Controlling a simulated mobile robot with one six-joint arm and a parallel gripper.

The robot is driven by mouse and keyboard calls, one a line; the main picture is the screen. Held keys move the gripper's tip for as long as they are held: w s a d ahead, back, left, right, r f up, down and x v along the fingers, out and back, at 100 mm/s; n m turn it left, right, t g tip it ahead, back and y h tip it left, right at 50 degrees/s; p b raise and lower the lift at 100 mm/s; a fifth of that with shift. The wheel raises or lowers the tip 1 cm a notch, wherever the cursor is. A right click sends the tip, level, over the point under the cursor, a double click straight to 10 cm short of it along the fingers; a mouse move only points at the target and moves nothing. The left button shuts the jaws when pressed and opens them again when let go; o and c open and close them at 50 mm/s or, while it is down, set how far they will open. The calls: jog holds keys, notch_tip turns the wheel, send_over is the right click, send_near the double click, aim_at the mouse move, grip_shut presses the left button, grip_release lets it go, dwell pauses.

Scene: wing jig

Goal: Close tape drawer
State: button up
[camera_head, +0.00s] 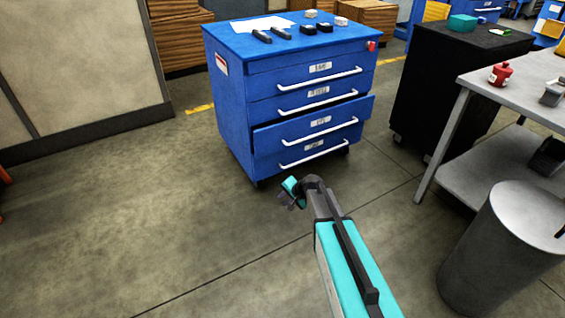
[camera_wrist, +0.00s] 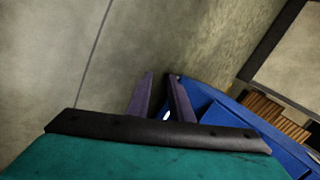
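A blue tool cabinet (camera_head: 228,110) with several labelled drawers stands ahead in the head view. The third drawer from the top (camera_head: 318,124) sticks out past the others, with a dark gap above it and a white bar handle across its front. The labels are too small to read, so I cannot tell which is the tape drawer. My gripper (camera_head: 290,193) is low in front of the cabinet's lower drawers, apart from them. In the wrist view its two fingers (camera_wrist: 161,76) have a gap between them, and part of the blue cabinet (camera_wrist: 235,115) shows beyond.
Dark tools, small boxes and a white sheet (camera_head: 262,25) lie on the cabinet top. To the right are a black cabinet (camera_head: 445,85), a grey bench (camera_head: 530,90) and a grey bin (camera_head: 500,245). The floor left of my arm is clear.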

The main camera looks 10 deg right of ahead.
jog(key=s+f+n+g, duration=0.1)
jog(key=s+f+g, duration=0.1)
jog(key=s+f, duration=0.35)
jog(key=s+d+f+n+g+h, duration=0.1)
jog(key=s+f+n, duration=0.15)
jog(key=s, duration=0.65)
jog(key=s+f+n+g, duration=0.1)
jog(key=s+f+g, duration=0.1)
jog(key=s+f, duration=0.45)
jog(key=s+d+f+n+g+h, duration=0.1)
jog(key=s+d+n+g, duration=0.1)
jog(key=s, duration=1.2)
jog(key=s+d+f+n+g+h, duration=0.2)
jog(key=s+d+g, duration=0.1)
jog(key=s, duration=1.1)
jog(key=shift+g, duration=0.4)
jog(key=shift+s+d+n, duration=0.1)
jog(key=shift+n, duration=0.15)
